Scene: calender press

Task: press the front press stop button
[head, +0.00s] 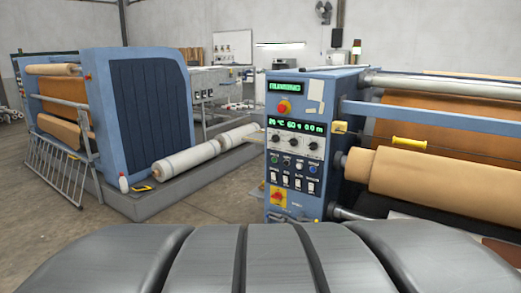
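The front press is the near blue machine at right. Its upright control panel (270,152) faces me in the head view. A round red button (283,106) on a yellow backing sits near the panel's top, below a green-lit display (286,87). A second red and yellow control (278,199) sits low on the panel; whether it is a button or a rotary switch is too small to tell. Between them are a text display, dark knobs, small coloured buttons and rocker switches. My gripper is not in view, and nothing covers the upper red button.
A large tan roll (430,180) and metal bars extend right from the panel. Another blue machine (145,120) stands at left, with a metal rack (60,170) leaning before it. Pale rolls (187,160) lie between the machines. Grey concrete floor (200,205) is open in front of the left machine.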

